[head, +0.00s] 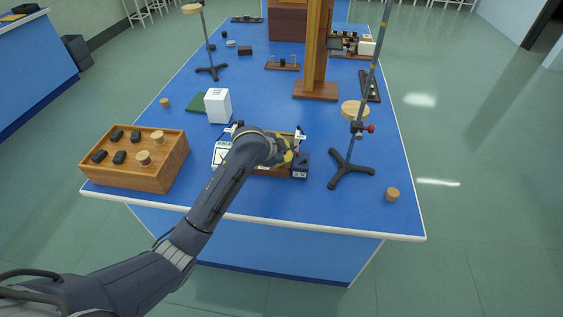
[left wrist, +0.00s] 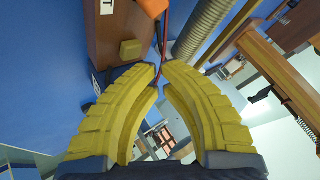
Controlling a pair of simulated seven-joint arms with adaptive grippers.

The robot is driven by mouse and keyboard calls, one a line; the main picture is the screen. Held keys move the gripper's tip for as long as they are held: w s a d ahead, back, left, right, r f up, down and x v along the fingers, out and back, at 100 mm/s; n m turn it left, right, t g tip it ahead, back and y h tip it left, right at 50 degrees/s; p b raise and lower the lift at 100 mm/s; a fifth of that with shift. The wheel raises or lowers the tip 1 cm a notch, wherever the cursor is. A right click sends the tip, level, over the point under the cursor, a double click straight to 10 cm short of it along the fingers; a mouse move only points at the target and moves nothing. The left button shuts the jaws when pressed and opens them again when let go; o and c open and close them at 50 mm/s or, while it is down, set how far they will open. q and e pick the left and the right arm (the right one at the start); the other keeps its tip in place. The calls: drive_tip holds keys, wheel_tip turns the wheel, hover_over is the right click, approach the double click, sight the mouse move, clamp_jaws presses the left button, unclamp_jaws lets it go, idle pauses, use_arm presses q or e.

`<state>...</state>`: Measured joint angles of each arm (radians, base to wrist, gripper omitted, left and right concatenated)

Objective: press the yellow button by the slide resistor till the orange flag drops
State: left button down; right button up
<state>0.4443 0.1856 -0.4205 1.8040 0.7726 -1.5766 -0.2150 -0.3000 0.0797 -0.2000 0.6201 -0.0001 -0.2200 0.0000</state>
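In the left wrist view a small yellow button (left wrist: 131,49) sticks out of the side of a brown box (left wrist: 112,28). An orange flag (left wrist: 152,8), cut off by the top edge, shows at the box's end. The slide resistor's grey coil (left wrist: 203,30) lies to the right. My left gripper (left wrist: 161,67) has its yellow fingertips drawn together, empty, just below the button in the picture; contact cannot be told. In the head view my left gripper (head: 290,158) is over the apparatus (head: 300,170) at the near table edge, and my arm hides much of it. My right gripper is not in view.
A wooden tray (head: 160,178) with weights stands at the left. A white box (head: 217,105) and a white-faced meter (head: 221,155) are near the arm. A tripod stand (head: 351,172) is close on the right, with a cork (head: 392,194) beyond. A red wire (left wrist: 164,38) runs near the fingertips.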

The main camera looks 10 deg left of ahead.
use_arm(q)
drive_tip(key=shift+f, duration=0.2)
drive_tip(key=shift+f, duration=0.2)
drive_tip(key=shift+f, duration=0.5)
idle(0.8)
drive_tip(key=shift+r, duration=0.15)
idle(0.3)
drive_tip(key=shift+r, duration=0.75)
drive_tip(key=shift+r, duration=0.1)
drive_tip(key=shift+r, duration=2.45)
